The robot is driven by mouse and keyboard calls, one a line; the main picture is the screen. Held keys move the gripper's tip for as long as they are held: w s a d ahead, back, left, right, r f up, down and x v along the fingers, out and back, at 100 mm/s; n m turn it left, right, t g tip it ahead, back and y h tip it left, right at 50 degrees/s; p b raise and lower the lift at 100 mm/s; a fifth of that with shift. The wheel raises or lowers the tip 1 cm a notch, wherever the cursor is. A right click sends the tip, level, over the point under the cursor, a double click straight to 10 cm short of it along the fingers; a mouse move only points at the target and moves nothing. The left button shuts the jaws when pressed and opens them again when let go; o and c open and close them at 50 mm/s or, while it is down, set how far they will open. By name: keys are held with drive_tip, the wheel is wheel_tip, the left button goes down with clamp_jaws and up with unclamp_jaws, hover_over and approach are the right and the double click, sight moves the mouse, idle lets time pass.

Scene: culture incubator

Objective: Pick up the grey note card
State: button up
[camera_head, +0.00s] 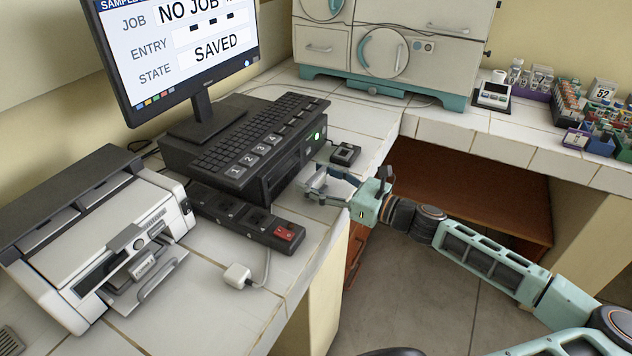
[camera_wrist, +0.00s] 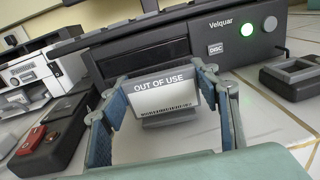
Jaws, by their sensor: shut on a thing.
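The grey note card (camera_wrist: 166,93) stands upright between my fingers in the wrist view. It has a dark header reading "OUT OF USE", a barcode along its bottom, and a small grey foot below. My gripper (camera_wrist: 162,86) is shut on the card, one blue finger at each side edge. In the head view, my gripper (camera_head: 333,186) is at the counter's edge in front of the black computer, and the card (camera_head: 318,180) shows small between the fingers. Whether the foot touches the counter I cannot tell.
The black computer (camera_wrist: 255,54) with a lit green button stands close behind the card. A small black device (camera_head: 345,154) lies right of it. A power strip (camera_head: 245,216) with a red switch and a white plug (camera_head: 238,276) lie to the left. A printer (camera_head: 100,240) stands further left.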

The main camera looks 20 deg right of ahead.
wheel_tip(320, 180, up, 3)
drive_tip(key=shift+f+p, duration=0.2)
drive_tip(key=shift+p, duration=0.1)
drive_tip(key=s+a+r+p, duration=0.2)
drive_tip(key=s+r, duration=0.7)
drive_tip(key=s, duration=0.5)
drive_tip(key=shift+r+p, duration=0.35)
